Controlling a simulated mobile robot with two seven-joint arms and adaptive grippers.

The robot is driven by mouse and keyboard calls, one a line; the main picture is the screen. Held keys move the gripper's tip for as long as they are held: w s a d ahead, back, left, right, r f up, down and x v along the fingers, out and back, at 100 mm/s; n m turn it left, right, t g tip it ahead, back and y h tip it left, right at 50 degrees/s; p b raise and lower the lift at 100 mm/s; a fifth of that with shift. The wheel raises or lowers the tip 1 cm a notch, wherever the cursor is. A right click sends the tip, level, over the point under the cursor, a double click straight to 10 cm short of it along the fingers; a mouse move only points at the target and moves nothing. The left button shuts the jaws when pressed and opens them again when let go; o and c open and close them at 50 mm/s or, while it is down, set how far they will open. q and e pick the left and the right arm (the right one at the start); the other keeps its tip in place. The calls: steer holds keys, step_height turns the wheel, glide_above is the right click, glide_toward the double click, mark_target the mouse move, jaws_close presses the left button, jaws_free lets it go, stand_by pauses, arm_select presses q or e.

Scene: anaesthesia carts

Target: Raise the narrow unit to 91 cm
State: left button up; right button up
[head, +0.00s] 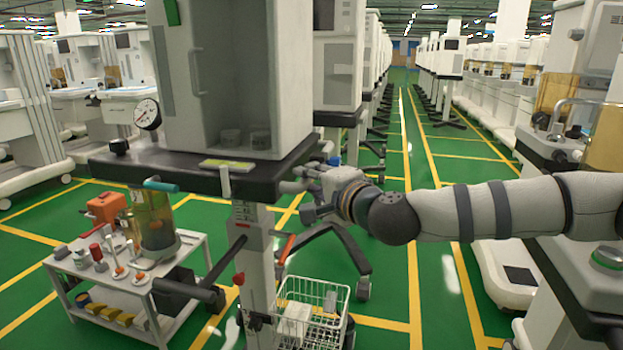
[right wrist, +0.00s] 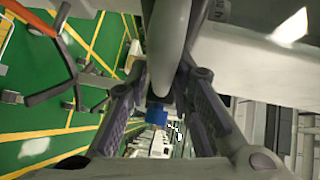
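The narrow unit is likely the near grey cabinet (head: 235,80) on a black-edged top (head: 190,170), carried by a pale column (head: 256,250). The column bears small markings too small to read. My right gripper (head: 312,188) is at the right end of this top, by a light grey handle (head: 290,187). In the right wrist view a rounded grey bar (right wrist: 172,40) runs between the two fingers of my right gripper (right wrist: 163,85). Whether both fingers press on it cannot be told. My left gripper is not in view.
A pressure gauge (head: 147,114) and teal handle (head: 160,185) are at the top's left side. An orange lever (head: 286,250) and wire basket (head: 312,305) are by the column. A loaded white trolley (head: 140,285) stands at left. The green aisle (head: 420,160) is clear.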

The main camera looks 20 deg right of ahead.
steer(key=shift+o, duration=1.1)
steer(key=shift+f, duration=0.2)
steer(key=v, duration=1.2)
